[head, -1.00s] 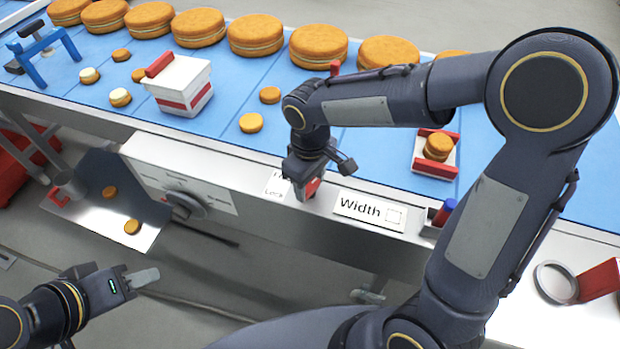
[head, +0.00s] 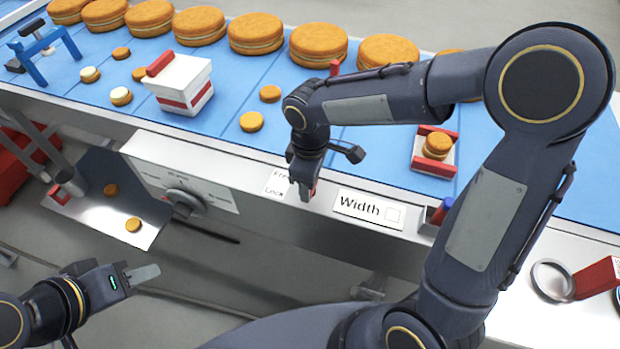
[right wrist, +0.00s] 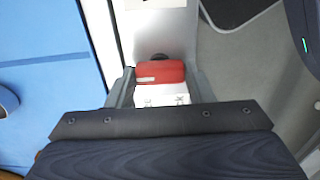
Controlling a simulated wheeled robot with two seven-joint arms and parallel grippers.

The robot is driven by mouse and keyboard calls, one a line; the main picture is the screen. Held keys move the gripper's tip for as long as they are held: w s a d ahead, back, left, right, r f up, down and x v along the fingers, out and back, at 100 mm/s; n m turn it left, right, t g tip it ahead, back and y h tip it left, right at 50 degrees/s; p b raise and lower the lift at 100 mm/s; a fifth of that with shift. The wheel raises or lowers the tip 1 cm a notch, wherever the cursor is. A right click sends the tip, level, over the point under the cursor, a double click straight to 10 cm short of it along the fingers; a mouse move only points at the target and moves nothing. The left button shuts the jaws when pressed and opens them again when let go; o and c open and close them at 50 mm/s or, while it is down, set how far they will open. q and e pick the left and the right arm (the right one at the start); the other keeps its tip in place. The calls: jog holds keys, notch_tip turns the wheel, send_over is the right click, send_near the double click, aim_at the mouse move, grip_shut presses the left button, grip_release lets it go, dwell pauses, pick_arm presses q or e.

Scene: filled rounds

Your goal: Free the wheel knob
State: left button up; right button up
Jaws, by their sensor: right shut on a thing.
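The wheel knob (head: 185,203) is a round grey knob with a dial plate on the machine's front panel. A white label (head: 277,182) reading Free and Lock lies on the front ledge. Right beside it, my right gripper (head: 303,190) points down and is shut on a small red lever (right wrist: 160,72). In the right wrist view the lever sits between the two fingers, above a white label. The fingers partly hide the lever in the head view. My left gripper (head: 143,274) hangs empty at lower left, below and apart from the knob; its finger gap is not clear.
A blue belt (head: 225,110) carries several biscuits and a white-and-red box (head: 182,84). A Width label (head: 368,209) and a blue-and-red piece (head: 441,211) are right of the lever. A metal tray (head: 100,215) holds two biscuits. Floor before the panel is open.

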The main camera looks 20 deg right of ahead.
jog(key=o, duration=1)
jog(key=shift+c, duration=0.2)
notch_tip(320, 180, up, 8)
jog(key=shift+f, duration=0.1)
jog(key=shift+s+d, duration=0.2)
jog(key=shift+d, duration=0.05)
jog(key=s+d+m+t+y, duration=0.2)
jog(key=s+d+m, duration=0.2)
jog(key=s+m, duration=0.2)
jog(key=s+d+m+t+y, duration=0.1)
jog(key=s+d+m+t, duration=0.2)
jog(key=s+m, duration=0.4)
jog(key=s+d, duration=0.1)
jog(key=s, duration=0.2)
jog(key=shift+d+r+t+y, duration=0.2)
jog(key=shift+d+t+y, duration=0.1)
jog(key=shift+y, duration=0.1)
